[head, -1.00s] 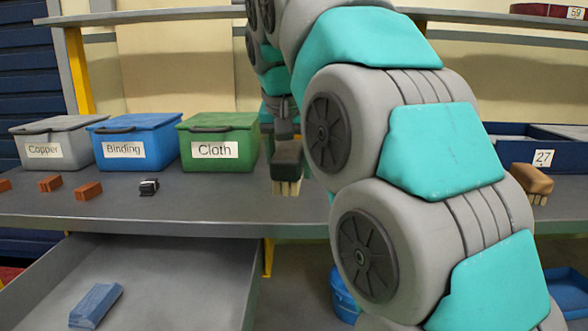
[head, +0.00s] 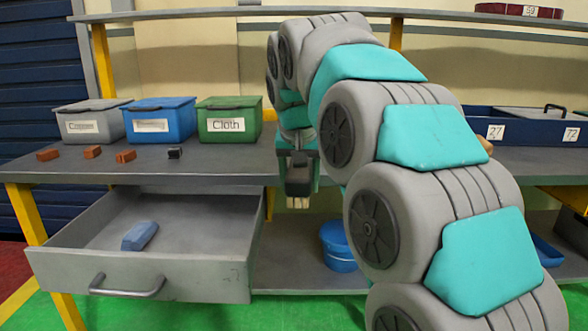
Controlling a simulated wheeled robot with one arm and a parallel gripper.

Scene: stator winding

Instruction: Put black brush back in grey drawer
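The black brush (head: 298,187), a dark block with pale bristles pointing down, hangs upright from my gripper (head: 298,170). My gripper appears shut on its top, though the fingers are small and partly hard to see. The brush is in front of the bench edge, just right of the drawer. The grey drawer (head: 170,275) is pulled open under the left part of the bench, its handle facing me. A blue block (head: 140,236) lies inside it, and the rest of its floor looks bare.
Grey, blue (head: 160,120) and green (head: 229,120) lidded boxes stand on the bench (head: 225,168). Reddish blocks (head: 93,152) and a small black item (head: 175,152) lie before them. A blue bucket (head: 338,246) stands on the lower shelf. My arm hides much of the right side.

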